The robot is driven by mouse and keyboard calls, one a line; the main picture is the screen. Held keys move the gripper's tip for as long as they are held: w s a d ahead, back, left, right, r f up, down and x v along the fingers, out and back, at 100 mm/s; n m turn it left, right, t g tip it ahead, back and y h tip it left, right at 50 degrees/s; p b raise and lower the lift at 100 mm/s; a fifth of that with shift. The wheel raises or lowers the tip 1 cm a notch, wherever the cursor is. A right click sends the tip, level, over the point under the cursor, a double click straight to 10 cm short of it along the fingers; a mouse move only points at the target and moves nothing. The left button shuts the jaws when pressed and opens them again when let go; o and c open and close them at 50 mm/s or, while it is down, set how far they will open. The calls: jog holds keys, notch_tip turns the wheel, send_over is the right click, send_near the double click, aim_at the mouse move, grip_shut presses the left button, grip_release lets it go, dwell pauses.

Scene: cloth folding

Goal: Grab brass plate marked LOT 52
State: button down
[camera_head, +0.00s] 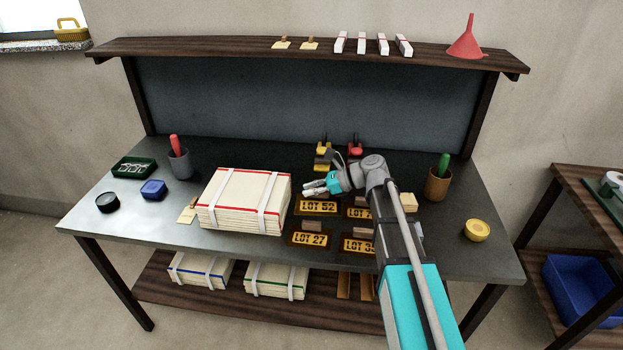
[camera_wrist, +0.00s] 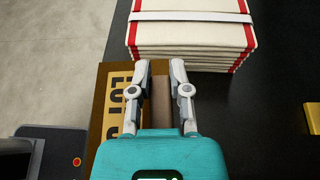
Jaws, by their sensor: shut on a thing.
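The brass plate marked LOT 52 (camera_head: 318,208) is a yellow plate with dark letters on a brown backing, just right of the bound stack on the bench. It also shows in the wrist view (camera_wrist: 119,92), its last digit hidden by my gripper. A brown wooden grip block (camera_wrist: 161,108) runs along it between my fingers. My gripper (camera_head: 312,188) is over the far side of the plate and shut on this block; its fingers also show in the wrist view (camera_wrist: 160,70). I cannot tell whether the plate is clear of the bench.
The LOT 27 plate (camera_head: 309,240) lies in front, with two partly hidden plates (camera_head: 357,247) to the right. The white stack with red edges (camera_head: 240,200) stands close left. A brown cup (camera_head: 437,186) and yellow round item (camera_head: 477,230) stand right.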

aim_at(309, 207)
jog(key=shift+s+r+p, duration=0.2)
jog(key=shift+s+r, duration=0.1)
jog(key=shift+s, duration=0.35)
jog(key=shift+s+r+p, duration=0.25)
jog(key=shift+s+r, duration=0.05)
jog(key=shift+s, duration=0.4)
jog(key=shift+s+r+p, duration=0.2)
jog(key=shift+s+r, duration=0.1)
jog(key=shift+s, duration=0.35)
